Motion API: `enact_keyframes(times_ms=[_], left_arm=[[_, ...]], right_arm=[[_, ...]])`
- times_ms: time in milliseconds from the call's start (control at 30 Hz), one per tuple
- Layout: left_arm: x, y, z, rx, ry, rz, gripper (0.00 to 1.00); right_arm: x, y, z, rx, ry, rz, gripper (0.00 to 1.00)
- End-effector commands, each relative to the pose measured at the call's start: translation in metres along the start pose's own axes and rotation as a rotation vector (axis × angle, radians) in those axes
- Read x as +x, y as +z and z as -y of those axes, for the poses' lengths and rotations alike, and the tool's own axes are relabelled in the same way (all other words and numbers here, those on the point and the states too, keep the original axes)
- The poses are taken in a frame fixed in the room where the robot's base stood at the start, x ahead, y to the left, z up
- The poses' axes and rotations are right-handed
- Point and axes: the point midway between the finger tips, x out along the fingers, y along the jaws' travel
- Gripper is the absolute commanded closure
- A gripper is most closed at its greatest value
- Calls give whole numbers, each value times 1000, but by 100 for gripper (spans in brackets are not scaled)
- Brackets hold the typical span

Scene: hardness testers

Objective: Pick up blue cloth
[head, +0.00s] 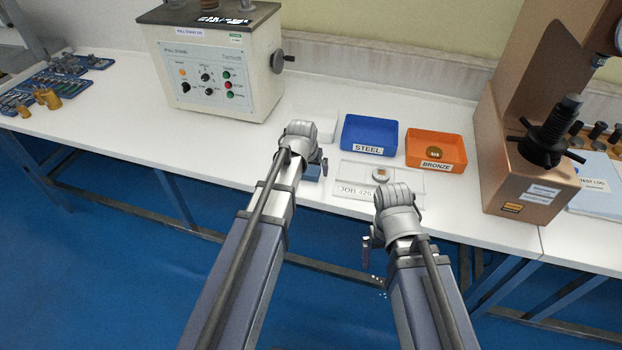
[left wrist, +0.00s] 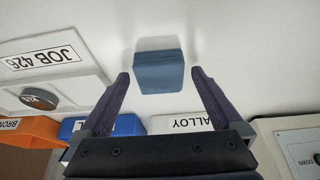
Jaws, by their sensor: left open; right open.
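The blue cloth (left wrist: 159,72) is a small folded blue block lying on the white table. In the left wrist view it sits between and just beyond the two fingertips of my left gripper (left wrist: 160,80), which is open and empty. In the head view the cloth (head: 312,172) shows only partly beside my left gripper (head: 308,160), whose wrist hides the rest. My right gripper (head: 370,255) is open and empty, in front of the table's front edge; its fingers are partly hidden by its wrist.
A blue STEEL bin (head: 369,136), an orange BRONZE bin (head: 436,150) and a white bin (head: 318,124) stand behind. A JOB tray (head: 405,180) with a round sample is right of the cloth. Testers stand at left (head: 215,65) and right (head: 520,130). The table's left middle is clear.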

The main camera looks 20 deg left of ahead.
Motion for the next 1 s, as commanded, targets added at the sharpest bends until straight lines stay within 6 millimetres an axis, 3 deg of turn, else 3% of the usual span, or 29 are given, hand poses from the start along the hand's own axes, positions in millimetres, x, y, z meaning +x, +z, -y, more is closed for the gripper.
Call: enact_keyframes(times_ms=[267,1000], left_arm=[[2,0,0,1,0,0,2],[2,0,0,1,0,0,84]], right_arm=[[2,0,0,0,0,0,0],[2,0,0,0,0,0,0]])
